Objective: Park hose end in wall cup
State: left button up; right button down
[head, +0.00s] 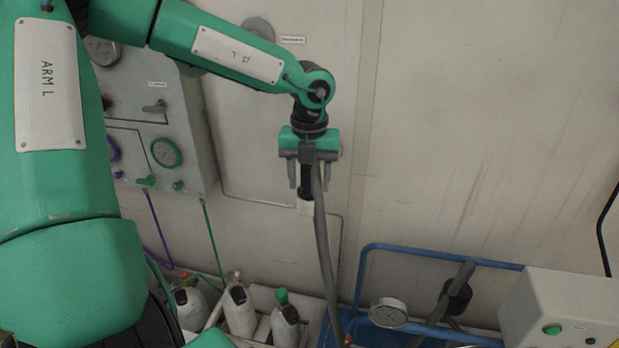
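My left gripper (308,182) hangs in front of the pale wall, fingers downward, one on each side of a dark hose end (306,180) with a pale tip. It appears shut on the hose end. The grey hose (323,245) runs from the gripper down past the bottles. A round grey fitting (258,28) with a small label is on the wall at the top, partly behind my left arm; I cannot tell if it is the wall cup. My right gripper is not in view.
A grey panel (190,120) with gauges and a green-rimmed dial is at left. White bottles (238,308) stand in a rack below. The wall right of the gripper is clear.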

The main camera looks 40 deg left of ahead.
pick_arm(q)
jog(key=shift+o, duration=0.2)
jog(key=shift+r, duration=0.1)
jog(key=shift+r, duration=0.2)
notch_tip(320, 180, up, 12)
jog(key=b, duration=0.4)
jog(key=shift+r, duration=0.7)
jog(key=shift+f, duration=0.1)
